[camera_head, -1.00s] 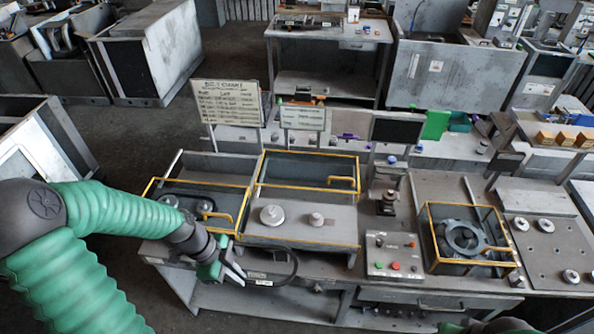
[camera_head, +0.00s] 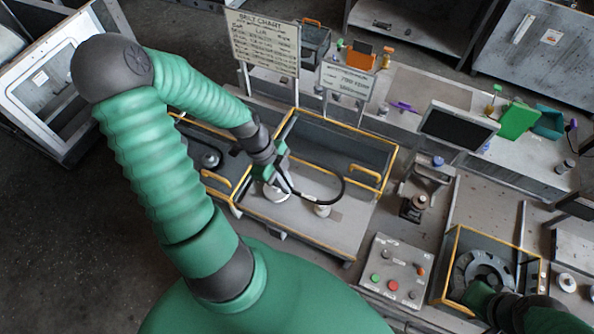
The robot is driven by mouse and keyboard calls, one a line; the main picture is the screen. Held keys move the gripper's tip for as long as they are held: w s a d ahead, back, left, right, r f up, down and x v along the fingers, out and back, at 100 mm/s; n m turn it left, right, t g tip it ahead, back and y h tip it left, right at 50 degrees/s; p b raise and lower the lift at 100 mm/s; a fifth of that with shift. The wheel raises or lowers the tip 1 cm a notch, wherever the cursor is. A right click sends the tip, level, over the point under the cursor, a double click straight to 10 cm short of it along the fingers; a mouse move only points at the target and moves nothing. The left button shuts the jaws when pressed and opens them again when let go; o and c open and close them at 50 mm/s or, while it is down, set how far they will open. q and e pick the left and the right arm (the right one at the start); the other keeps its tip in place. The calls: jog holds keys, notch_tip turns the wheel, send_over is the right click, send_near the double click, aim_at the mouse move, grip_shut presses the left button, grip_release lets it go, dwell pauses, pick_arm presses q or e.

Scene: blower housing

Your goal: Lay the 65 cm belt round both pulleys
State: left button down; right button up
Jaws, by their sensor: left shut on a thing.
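My left gripper (camera_head: 285,184) is shut on a black belt (camera_head: 342,183). The belt hangs from it as an open loop that bulges to the right over the yellow-edged tray (camera_head: 311,237). The larger pale pulley (camera_head: 273,193) is just under the fingertips, partly hidden by them. The smaller pulley (camera_head: 322,209) stands to its right, near the lower edge of the loop. I cannot tell whether the belt touches either pulley. My right arm (camera_head: 520,308) shows at the lower right; its fingers are not clear.
The tray has raised yellow-edged sides and a yellow handle (camera_head: 365,175). A button panel (camera_head: 393,268) stands to its right, then a framed box (camera_head: 450,254) with a dark ring (camera_head: 484,270). A belt chart sign (camera_head: 263,43) rises behind the tray.

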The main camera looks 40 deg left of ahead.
pick_arm(q)
notch_tip(320, 180, down, 14)
jog(key=b, duration=0.9)
jog(key=shift+a, duration=0.1)
jog(key=shift+w+a+f+b, duration=0.1)
jog(key=shift+w+f+b, duration=0.1)
jog(key=shift+f+b, duration=0.35)
jog(key=shift+w+a+f+b, duration=0.1)
jog(key=shift+w+f+b, duration=0.1)
jog(key=shift+f+b, duration=0.35)
jog(key=shift+w+a+f, duration=0.15)
jog(key=shift+f, duration=0.25)
jog(key=shift+a, duration=0.15)
jog(key=shift+s+r, duration=0.1)
jog(key=shift+s, duration=0.25)
jog(key=shift+d+r, duration=0.1)
jog(key=shift+d, duration=0.25)
jog(key=shift+w+d+p, duration=0.1)
jog(key=shift+w+p, duration=0.05)
jog(key=shift+p, duration=0.2)
jog(key=shift+w, duration=0.1)
pick_arm(e)
jog(key=s+x, duration=0.2)
jog(key=x, duration=0.8)
jog(key=shift+a+f, duration=0.35)
jog(key=shift+f, duration=0.15)
